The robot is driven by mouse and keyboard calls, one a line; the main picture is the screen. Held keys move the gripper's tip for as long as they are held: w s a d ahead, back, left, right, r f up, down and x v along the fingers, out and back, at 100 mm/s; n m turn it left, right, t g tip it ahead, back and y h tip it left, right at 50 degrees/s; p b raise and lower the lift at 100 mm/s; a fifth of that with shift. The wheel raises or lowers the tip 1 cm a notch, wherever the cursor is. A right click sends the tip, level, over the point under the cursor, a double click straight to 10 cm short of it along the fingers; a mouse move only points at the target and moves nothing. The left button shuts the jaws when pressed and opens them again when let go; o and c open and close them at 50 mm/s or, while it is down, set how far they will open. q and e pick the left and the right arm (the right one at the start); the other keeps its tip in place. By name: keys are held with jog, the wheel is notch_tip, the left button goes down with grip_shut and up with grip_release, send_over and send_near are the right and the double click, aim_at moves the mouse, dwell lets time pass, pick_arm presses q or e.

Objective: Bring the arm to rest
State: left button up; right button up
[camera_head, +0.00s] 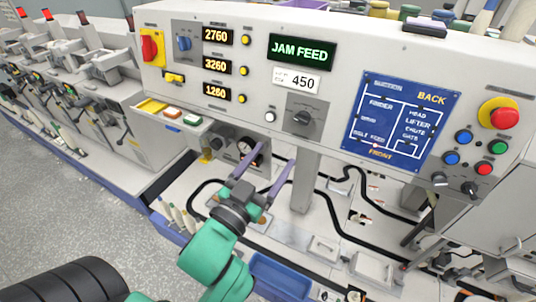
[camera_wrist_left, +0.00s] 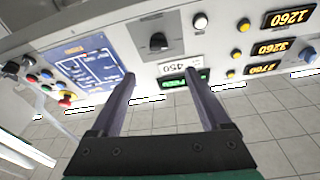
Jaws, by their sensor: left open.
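My left gripper (camera_head: 274,155) is in front of the machine's white control panel, below its lower edge in the head view. Its two long purple-grey fingers stand apart with nothing between them. The green arm comes up from the bottom of the picture. In the left wrist view the gripper (camera_wrist_left: 160,75) is also open and empty, with the panel beyond its fingers, seen upside down. My right gripper is not in view.
The control panel (camera_head: 225,105) carries a JAM FEED display (camera_head: 301,50), a red knob (camera_head: 505,117) and a blue diagram plate (camera_head: 387,115). A blue bin (camera_head: 278,277) is below the gripper. A white machine deck with black tracks lies beneath. Grey floor (camera_head: 70,215) is open at left.

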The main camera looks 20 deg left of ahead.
pick_arm(q)
jog(key=shift+s+f, duration=0.1)
jog(key=shift+s, duration=0.45)
jog(key=w+d+f+m+g, duration=0.1)
jog(key=d+f+g, duration=0.1)
jog(key=f, duration=0.7)
jog(key=w+d+f+g, duration=0.1)
jog(key=f+g, duration=0.1)
jog(key=f, duration=0.8)
jog(key=s+a+f+g+b, duration=0.1)
jog(key=s+f+g, duration=0.2)
jog(key=f, duration=0.8)
jog(key=s+f+g, duration=0.2)
jog(key=s+f, duration=0.1)
jog(key=f, duration=0.9)
jog(key=s+a+f+g+y, duration=0.1)
jog(key=s+a+f+g, duration=0.3)
jog(key=s+f, duration=0.6)
jog(key=s+a+f+n+g+y, duration=0.1)
jog(key=s+a+f+g, duration=0.4)
jog(key=s+a+f, duration=0.3)
jog(key=s+f, duration=0.3)
jog(key=s, duration=0.3)
jog(key=shift+s+a+f+n+b, duration=0.25)
jog(key=shift+s+n+b, duration=0.05)
jog(key=shift+s+b, duration=0.05)
